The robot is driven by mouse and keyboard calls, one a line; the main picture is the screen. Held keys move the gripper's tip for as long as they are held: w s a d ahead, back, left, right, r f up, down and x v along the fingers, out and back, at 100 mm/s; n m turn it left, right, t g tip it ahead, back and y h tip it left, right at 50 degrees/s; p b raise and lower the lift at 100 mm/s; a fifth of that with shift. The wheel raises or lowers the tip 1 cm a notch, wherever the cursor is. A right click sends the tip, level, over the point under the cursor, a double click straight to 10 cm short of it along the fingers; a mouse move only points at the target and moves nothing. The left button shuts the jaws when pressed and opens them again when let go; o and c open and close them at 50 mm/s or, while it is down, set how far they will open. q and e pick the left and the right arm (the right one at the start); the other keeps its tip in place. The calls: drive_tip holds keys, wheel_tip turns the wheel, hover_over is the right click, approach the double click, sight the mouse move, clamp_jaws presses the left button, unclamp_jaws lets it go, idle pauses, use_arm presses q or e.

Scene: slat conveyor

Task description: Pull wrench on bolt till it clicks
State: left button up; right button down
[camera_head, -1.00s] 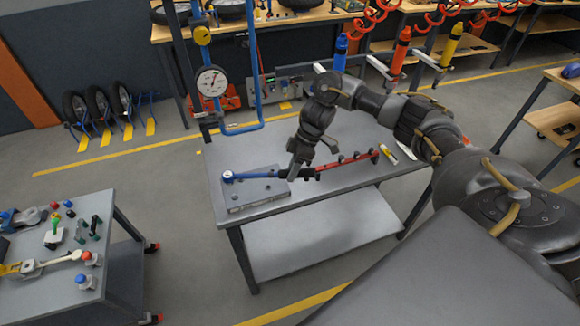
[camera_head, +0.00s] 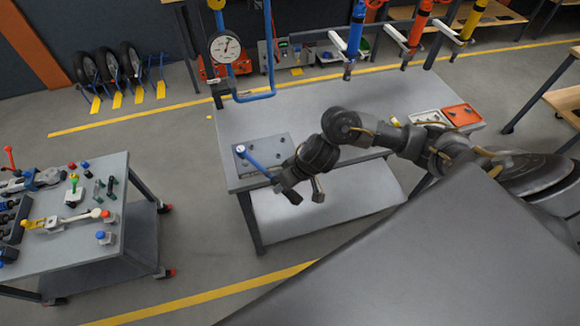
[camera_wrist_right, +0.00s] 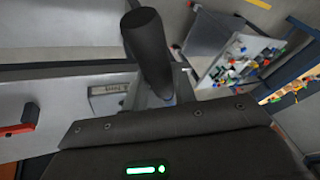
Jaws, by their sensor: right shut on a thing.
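The blue wrench (camera_head: 256,165) has its round head over the bolt (camera_head: 240,150) on a grey plate (camera_head: 270,147) at the left end of the workbench. Its shaft slants down and right towards my right gripper (camera_head: 303,191). My right gripper is shut on the wrench's dark handle, at the bench's front edge. In the right wrist view the dark handle (camera_wrist_right: 150,45) sticks out from the gripper. The jaws hide the gripped part. Any click is not visible. My left gripper is not in view.
The workbench (camera_head: 300,110) has a clear top behind my arm. An orange tray (camera_head: 461,115) lies at its right. A dial gauge (camera_head: 225,47) and blue pipe stand behind. A tool cart (camera_head: 120,200) is at the left. Hanging tools (camera_head: 356,27) are above the back edge.

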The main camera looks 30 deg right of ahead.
drive_tip(key=shift+s+a+r+m+p, duration=0.1)
drive_tip(key=shift+s+a+m+p, duration=0.15)
drive_tip(key=shift+a, duration=0.2)
drive_tip(key=shift+s+a+r+m+p, duration=0.15)
drive_tip(key=shift+a+m, duration=0.1)
drive_tip(key=shift+a, duration=0.15)
drive_tip(key=w+d+n+g+b, duration=0.1)
drive_tip(key=w+d+n+b, duration=0.2)
drive_tip(key=d, duration=0.1)
drive_tip(key=w+d+f+n+g+y+b, duration=0.1)
drive_tip(key=w+d+n+b, duration=0.2)
drive_tip(key=d+n+b, duration=0.1)
drive_tip(key=w+d+f+n+g+b, duration=0.1)
drive_tip(key=w+d+n+g+b, duration=0.1)
drive_tip(key=d, duration=0.4)
drive_tip(key=shift+w+n+y+b, duration=0.3)
drive_tip(key=shift+w+n+b, duration=0.4)
drive_tip(key=shift+w+b, duration=0.3)
drive_tip(key=shift+s+r+p, duration=0.1)
drive_tip(key=shift+p, duration=0.35)
drive_tip(key=shift+f, duration=0.5)
